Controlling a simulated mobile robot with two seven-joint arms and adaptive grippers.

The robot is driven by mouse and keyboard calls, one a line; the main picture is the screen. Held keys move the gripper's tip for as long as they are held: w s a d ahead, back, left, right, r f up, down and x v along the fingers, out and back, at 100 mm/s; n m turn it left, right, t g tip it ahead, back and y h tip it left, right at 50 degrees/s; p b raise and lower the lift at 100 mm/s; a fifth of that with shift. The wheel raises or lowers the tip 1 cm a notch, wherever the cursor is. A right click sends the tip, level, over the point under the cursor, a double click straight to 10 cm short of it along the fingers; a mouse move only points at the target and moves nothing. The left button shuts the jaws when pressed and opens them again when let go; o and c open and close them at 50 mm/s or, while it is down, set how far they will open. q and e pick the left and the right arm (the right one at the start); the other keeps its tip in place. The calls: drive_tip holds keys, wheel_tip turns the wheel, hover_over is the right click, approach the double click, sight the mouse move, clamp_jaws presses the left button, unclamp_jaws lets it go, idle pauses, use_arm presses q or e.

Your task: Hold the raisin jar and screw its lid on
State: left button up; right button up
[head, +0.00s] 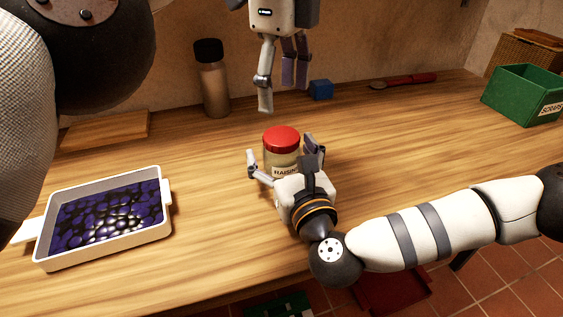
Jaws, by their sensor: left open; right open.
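The raisin jar (283,157) stands upright on the wooden table, its label partly hidden by my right gripper. A red lid (281,138) sits on top of it; I cannot tell how tightly it is on. My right gripper (281,152) is open low at the near side of the jar, one finger to its left and one to its right. A gap shows between the left finger and the jar. My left gripper (281,95) is open and empty, fingers pointing down, above and apart from the lid.
A white tray (103,248) of dark purple fruit is at the left front. A cutting board (105,130), a tall dark-capped jar (213,85), a blue cube (320,89) and a red-handled spoon (405,80) are along the back. A green scraps bin (520,97) stands right.

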sight(281, 134)
drive_tip(key=shift+c, duration=0.2)
clamp_jaws()
use_arm(q)
drive_tip(key=n, duration=0.7)
drive_tip(key=shift+n, duration=0.4)
drive_tip(key=n, duration=1.3)
drive_tip(key=shift+n, duration=0.4)
drive_tip(key=n, duration=0.5)
drive_tip(key=shift+f, duration=4)
